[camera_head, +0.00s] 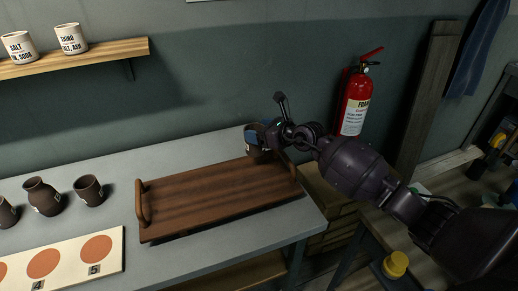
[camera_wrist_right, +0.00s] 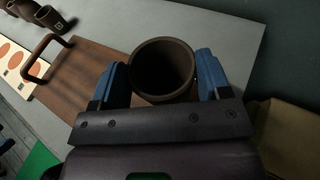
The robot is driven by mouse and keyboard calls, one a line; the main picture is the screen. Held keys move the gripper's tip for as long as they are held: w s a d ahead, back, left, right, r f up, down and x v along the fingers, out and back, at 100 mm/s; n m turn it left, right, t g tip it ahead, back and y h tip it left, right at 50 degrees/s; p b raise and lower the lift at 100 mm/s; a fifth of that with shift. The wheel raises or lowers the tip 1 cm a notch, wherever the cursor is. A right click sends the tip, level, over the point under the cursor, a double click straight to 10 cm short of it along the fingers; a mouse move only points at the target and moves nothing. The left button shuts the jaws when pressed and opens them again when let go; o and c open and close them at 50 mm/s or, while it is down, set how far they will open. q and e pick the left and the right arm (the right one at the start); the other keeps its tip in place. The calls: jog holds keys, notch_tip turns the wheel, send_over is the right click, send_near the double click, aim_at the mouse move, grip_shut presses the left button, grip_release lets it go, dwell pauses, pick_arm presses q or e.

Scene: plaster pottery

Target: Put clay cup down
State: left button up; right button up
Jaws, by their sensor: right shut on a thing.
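The brown clay cup (camera_wrist_right: 163,70) is between the blue fingers of my right gripper (camera_wrist_right: 164,78), which is shut on it. In the right wrist view I look into its open round mouth. In the head view my right gripper (camera_head: 257,140) is over the far right part of a wooden tray (camera_head: 215,195), and the cup is mostly hidden there. Whether the cup touches the tray, I cannot tell. The tray lies on the grey table (camera_head: 175,160) and has a handle at each end. My left gripper is not in view.
Several brown clay vessels, including a cup (camera_head: 89,191) and a jug (camera_head: 42,196), stand left of the tray. A board with numbered orange circles (camera_head: 70,262) lies in front. A red fire extinguisher (camera_head: 356,95) is beyond my right arm. Bare table lies behind the tray.

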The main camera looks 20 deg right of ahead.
aim_at(260, 148)
notch_tip(260, 148, down, 6)
jog(key=shift+f+b, duration=0.15)
jog(key=shift+b, duration=0.75)
jog(key=o, duration=0.9)
jog(key=shift+f, duration=0.1)
jog(key=o, duration=0.4)
jog(key=shift+o, duration=0.2)
